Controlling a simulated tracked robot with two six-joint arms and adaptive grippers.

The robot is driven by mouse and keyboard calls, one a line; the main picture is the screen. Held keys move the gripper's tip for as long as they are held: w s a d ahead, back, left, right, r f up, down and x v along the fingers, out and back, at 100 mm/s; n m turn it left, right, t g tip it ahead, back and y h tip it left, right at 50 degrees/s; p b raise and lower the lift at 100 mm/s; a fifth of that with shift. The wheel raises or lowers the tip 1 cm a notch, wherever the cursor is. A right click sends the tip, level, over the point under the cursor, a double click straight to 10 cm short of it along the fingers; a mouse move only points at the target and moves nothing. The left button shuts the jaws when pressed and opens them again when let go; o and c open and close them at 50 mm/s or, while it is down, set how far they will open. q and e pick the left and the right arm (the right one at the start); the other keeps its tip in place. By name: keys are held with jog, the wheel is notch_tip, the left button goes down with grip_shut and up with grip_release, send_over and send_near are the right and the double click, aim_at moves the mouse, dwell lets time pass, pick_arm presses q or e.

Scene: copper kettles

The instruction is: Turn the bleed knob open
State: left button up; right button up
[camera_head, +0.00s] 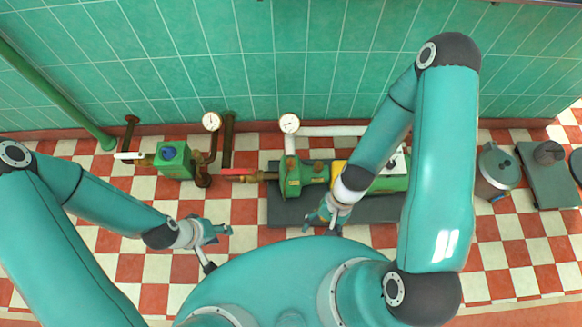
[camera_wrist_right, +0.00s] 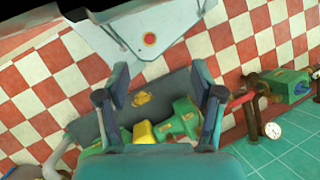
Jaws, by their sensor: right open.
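A green pump (camera_head: 291,180) with a yellow coupling guard (camera_head: 338,172) stands on a dark plinth (camera_head: 290,212) against the wall. In the right wrist view the pump (camera_wrist_right: 187,115) and yellow guard (camera_wrist_right: 144,132) lie beyond my fingers. A small brass-yellow piece (camera_wrist_right: 141,99) shows against the dark plinth there; I cannot tell whether it is the bleed knob. My right gripper (camera_head: 326,217) is open and empty at the plinth's front edge; its spread fingers also show in the wrist view (camera_wrist_right: 160,88). My left gripper (camera_head: 222,230) is over the floor left of the plinth, its jaws unclear.
A red lever (camera_head: 238,172) sits on the pipe left of the pump. A second green unit (camera_head: 174,160) stands further left. Gauges (camera_head: 289,123) and a white pipe (camera_head: 345,131) rise behind. A grey canister (camera_head: 494,170) stands at right. Checkered floor (camera_head: 250,238) before the plinth is clear.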

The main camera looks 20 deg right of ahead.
notch_tip(320, 180, down, 7)
jog(key=a+m+y+b, duration=0.3)
jog(key=m+y+b, duration=0.1)
jog(key=m+b, duration=0.25)
jog(key=m+t+h+b, duration=0.2)
jog(key=m+t+b, duration=1.3)
jog(key=m+b, duration=0.15)
send_near(292, 163)
jog(key=b+x, duration=0.4)
jog(key=x, duration=0.5)
jog(key=shift+w+a+f+b, duration=0.15)
jog(key=shift+f+b, duration=0.05)
jog(key=shift+b, duration=0.15)
pick_arm(q)
notch_tip(292, 163, down, 31)
pick_arm(e)
jog(key=shift+w+a+f, duration=0.15)
jog(key=shift+w+a, duration=0.15)
jog(key=shift+w, duration=0.3)
jog(key=c, duration=1.2)
jog(key=shift+o, duration=0.2)
